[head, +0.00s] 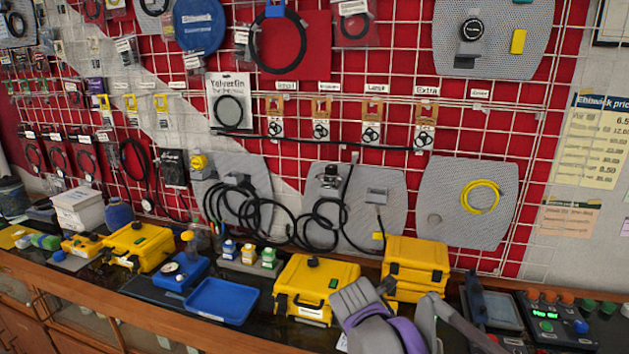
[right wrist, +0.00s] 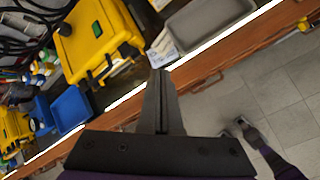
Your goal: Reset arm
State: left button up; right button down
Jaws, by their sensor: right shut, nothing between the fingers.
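In the head view my right arm (head: 380,318), grey and purple, is folded at the bottom, right of centre, in front of the yellow cases. Its fingertips cannot be made out there. In the right wrist view my right gripper (right wrist: 160,80) is shut and empty. Its dark fingers point at the bench's front edge, near a white printed card (right wrist: 163,47) and the front of a yellow case (right wrist: 97,45). My left gripper does not show in the head view. A grey and purple part of my own body shows at the lower right of the wrist view; I cannot tell which part.
Yellow cases (head: 318,286) and (head: 415,262) and a blue tray (head: 222,302) stand on the bench. A grey tray (right wrist: 205,25) lies beside the card. An instrument with a green display (head: 550,312) sits at right. Black hoses hang on the wall grid. The floor (right wrist: 270,85) before the bench looks clear.

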jog(key=s+d+f+m, duration=0.2)
jog(key=s+f+m, duration=0.2)
jog(key=s+m, duration=0.4)
jog(key=s+d+f+m+y, duration=0.1)
jog(key=s+d+f+m, duration=0.2)
jog(key=s+m, duration=0.5)
jog(key=s+d+f+m+g+y, duration=0.1)
jog(key=s+f+m, duration=0.3)
jog(key=s+m, duration=0.4)
jog(key=shift+s+d+f, duration=0.4)
jog(key=shift+s+d, duration=0.4)
jog(key=shift+s, duration=0.4)
